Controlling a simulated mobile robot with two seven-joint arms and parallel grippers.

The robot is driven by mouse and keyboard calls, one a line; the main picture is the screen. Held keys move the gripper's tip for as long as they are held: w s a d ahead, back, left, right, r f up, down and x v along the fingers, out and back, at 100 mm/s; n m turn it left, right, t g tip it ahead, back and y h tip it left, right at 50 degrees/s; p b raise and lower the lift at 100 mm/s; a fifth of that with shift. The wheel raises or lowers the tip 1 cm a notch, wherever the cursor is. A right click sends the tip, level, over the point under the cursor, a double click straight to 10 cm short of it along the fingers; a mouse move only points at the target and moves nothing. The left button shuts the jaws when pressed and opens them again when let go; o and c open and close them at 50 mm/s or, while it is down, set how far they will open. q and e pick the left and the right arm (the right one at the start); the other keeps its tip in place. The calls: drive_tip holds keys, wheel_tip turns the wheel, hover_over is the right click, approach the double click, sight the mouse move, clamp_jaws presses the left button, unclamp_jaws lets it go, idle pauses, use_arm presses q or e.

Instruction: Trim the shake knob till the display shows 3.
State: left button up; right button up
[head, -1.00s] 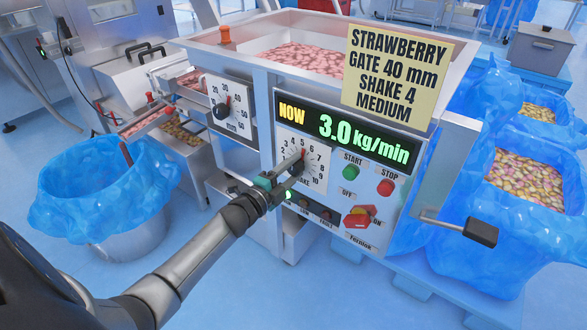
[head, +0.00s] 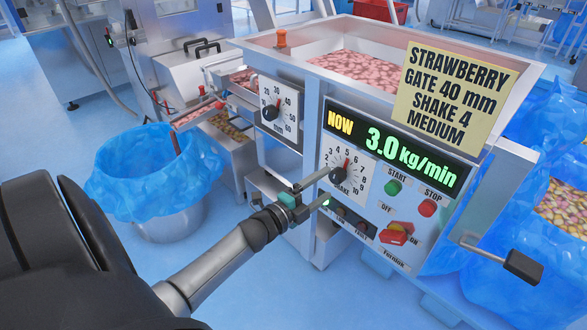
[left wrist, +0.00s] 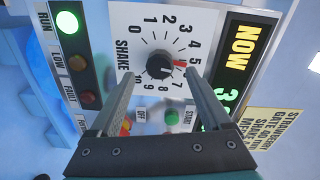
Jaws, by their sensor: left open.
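The shake knob (head: 338,176) is a black dial with a red pointer on a white scale. In the left wrist view the knob (left wrist: 160,66) points at about 5. The green display (head: 390,146) reads 3.0 kg/min beside a yellow "NOW". My left gripper (head: 325,187) is open and empty in front of the scale. In the left wrist view its fingers (left wrist: 159,76) stand on either side of the knob with gaps, not gripping it. How far the tips are from the panel is hard to tell. My right gripper is not in view.
A yellow sign (head: 454,97) reads strawberry, gate 40 mm, shake 4, medium. Start (head: 393,187) and stop (head: 428,208) buttons and a red switch (head: 396,233) sit right of the knob. A gate dial (head: 271,112) is at left. A crank handle (head: 522,265) juts out at right.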

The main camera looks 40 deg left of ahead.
use_arm(q)
drive_tip(key=s+p, duration=0.2)
drive_tip(key=s, duration=0.8)
drive_tip(key=shift+a, duration=0.4)
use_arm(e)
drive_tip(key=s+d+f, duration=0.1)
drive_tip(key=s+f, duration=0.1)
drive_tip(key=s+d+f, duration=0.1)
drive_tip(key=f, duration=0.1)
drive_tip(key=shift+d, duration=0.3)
